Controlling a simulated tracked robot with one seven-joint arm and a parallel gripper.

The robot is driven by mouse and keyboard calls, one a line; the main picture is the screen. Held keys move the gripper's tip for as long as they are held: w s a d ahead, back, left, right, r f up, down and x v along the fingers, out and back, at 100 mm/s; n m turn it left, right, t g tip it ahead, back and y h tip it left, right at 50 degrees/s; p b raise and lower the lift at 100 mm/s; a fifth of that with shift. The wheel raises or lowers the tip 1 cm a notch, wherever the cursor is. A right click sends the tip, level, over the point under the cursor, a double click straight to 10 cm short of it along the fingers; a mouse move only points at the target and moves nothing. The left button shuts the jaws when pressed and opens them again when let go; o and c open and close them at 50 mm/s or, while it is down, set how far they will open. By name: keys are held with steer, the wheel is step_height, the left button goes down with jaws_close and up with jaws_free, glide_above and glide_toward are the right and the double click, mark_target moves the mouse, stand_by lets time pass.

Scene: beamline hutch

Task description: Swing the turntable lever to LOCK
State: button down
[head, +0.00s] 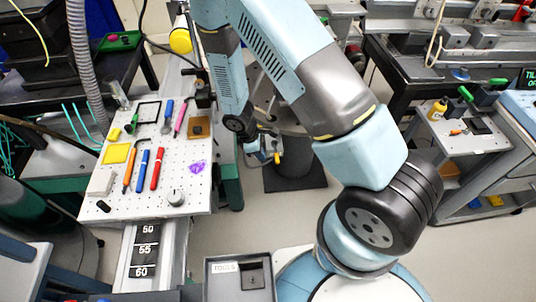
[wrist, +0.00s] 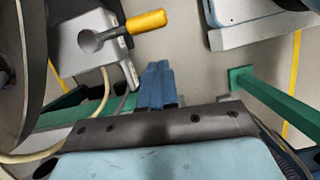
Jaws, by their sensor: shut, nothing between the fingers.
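In the wrist view a lever with a yellow handle (wrist: 147,21) and a grey round hub sits on a pale grey plate (wrist: 72,52) at upper left. The handle points right and slightly up. No LOCK marking is legible. My gripper (wrist: 158,68) has its blue fingers together with nothing between them. Its tips appear below the handle in the picture, apart from it. In the head view my arm reaches down past the pegboard bench, and a small yellow part (head: 277,158), probably the handle, shows beside my gripper (head: 264,149). The arm hides much of the turntable there.
A white pegboard bench (head: 150,196) with pens, tools and a knob stands at left. A dark cylinder (head: 296,157) stands on a dark floor plate beyond my gripper. Green posts (wrist: 265,105) and a cable (wrist: 85,122) lie near my gripper. Carts with equipment stand at right; floor between is open.

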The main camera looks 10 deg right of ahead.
steer(key=v, duration=1)
steer(key=shift+a, duration=0.3)
steer(key=shift+r, duration=0.1)
steer(key=d+r+m+t+y, duration=0.1)
steer(key=d+r+m, duration=0.4)
steer(key=r, duration=0.8)
steer(key=d+r+m+t+y, duration=0.1)
steer(key=d+r+m, duration=0.35)
steer(key=r, duration=0.85)
steer(key=s+d+r+m+t, duration=0.2)
steer(key=s+d+r, duration=0.3)
steer(key=s+r, duration=0.3)
steer(key=s+d+r+m+t+y, duration=0.1)
steer(key=s+d+r+m+t, duration=0.1)
steer(key=s+d+r+m, duration=0.3)
steer(key=s+d+r, duration=0.1)
steer(key=s+r, duration=0.2)
steer(key=shift+r, duration=0.4)
steer(key=shift+d, duration=0.1)
